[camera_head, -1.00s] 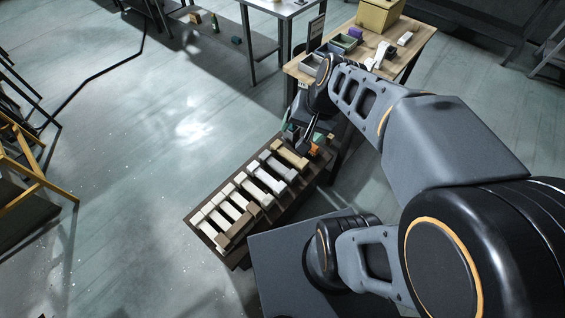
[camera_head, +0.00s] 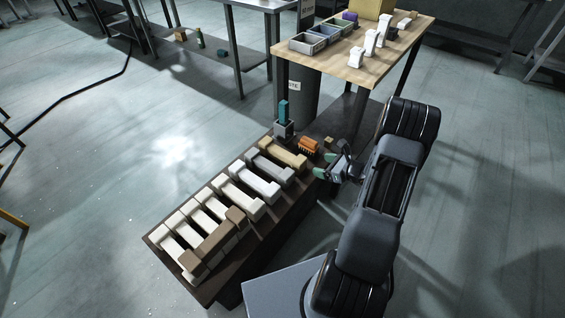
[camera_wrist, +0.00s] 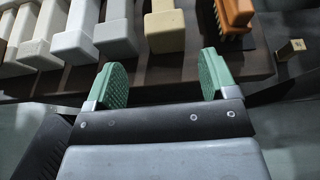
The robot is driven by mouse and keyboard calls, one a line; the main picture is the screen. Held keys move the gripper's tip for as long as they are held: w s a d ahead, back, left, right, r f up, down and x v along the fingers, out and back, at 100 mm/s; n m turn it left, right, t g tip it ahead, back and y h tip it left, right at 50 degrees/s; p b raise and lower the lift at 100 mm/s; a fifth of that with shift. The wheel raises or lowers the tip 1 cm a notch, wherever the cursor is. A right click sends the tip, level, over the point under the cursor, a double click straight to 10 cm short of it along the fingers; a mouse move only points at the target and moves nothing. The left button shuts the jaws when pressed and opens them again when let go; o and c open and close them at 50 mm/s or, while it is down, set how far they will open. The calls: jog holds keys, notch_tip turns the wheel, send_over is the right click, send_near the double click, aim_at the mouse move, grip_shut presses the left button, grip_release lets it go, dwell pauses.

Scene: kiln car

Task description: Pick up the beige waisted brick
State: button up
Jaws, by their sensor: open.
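The beige waisted brick (camera_head: 282,153) lies at the far end of a row of bricks on the dark kiln car, with a grey brick beside it. In the wrist view its near end (camera_wrist: 165,30) shows ahead of the gap between my fingers; the rest runs out of the picture. My gripper (camera_head: 320,165) is open and empty, just off the brick's right end in the head view. Its two green finger pads also show in the wrist view (camera_wrist: 165,66), apart from the brick.
Several white bricks and a brown brick (camera_head: 214,243) fill the near part of the kiln car (camera_head: 245,262). An orange brush (camera_head: 308,146), a small tan block (camera_head: 328,141) and a grey holder with a teal piece (camera_head: 284,112) stand beyond the beige brick. A wooden table (camera_head: 340,68) stands behind.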

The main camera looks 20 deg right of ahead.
aim_at(301, 160)
jog(key=x, duration=0.2)
jog(key=b+x, duration=0.1)
jog(key=x, duration=0.2)
jog(key=b+x, duration=0.1)
jog(key=x, duration=0.2)
jog(key=shift+w+d+f, duration=0.1)
jog(key=shift+f, duration=0.25)
jog(key=b+x, duration=0.1)
jog(key=x, duration=0.3)
jog(key=shift+w+f+b, duration=0.1)
jog(key=shift+f+b, duration=0.1)
jog(key=shift+b, duration=0.2)
jog(key=shift+w+a+f, duration=0.1)
jog(key=shift+w+a, duration=0.2)
jog(key=shift+w, duration=0.1)
jog(key=c, duration=0.9)
jog(key=shift+c, duration=0.7)
jog(key=shift+d, duration=0.1)
